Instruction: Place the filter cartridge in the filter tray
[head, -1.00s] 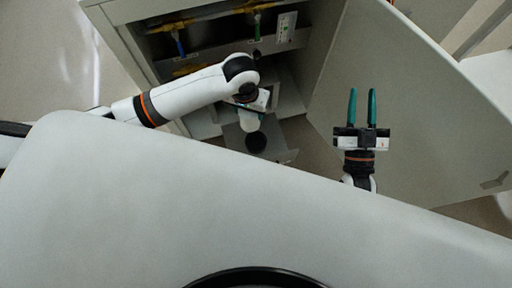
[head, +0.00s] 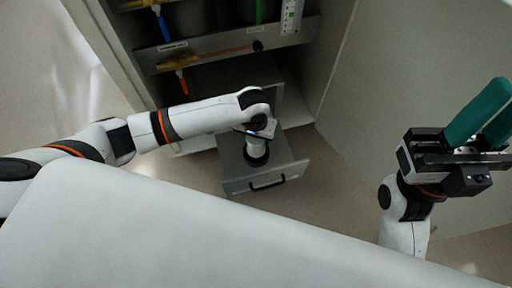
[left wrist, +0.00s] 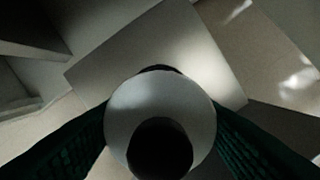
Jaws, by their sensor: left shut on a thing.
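The white filter cartridge (head: 256,146) is held upright by my left gripper (head: 262,129) over the pulled-out grey filter tray (head: 236,186). In the left wrist view, the cartridge (left wrist: 122,112) is a pale disc with a dark round middle, between the green fingers of my left gripper (left wrist: 160,130). A dark round spot on the tray (left wrist: 95,75) shows just past the cartridge's edge. The cartridge's lower end meets this spot in the head view; I cannot tell whether it is seated. My right gripper (head: 502,98) is empty, its teal fingers apart, at the far right.
The tray has a black front handle (head: 267,182). A large open door panel (head: 400,90) stands to the right. Floor beyond the tray's front right is clear.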

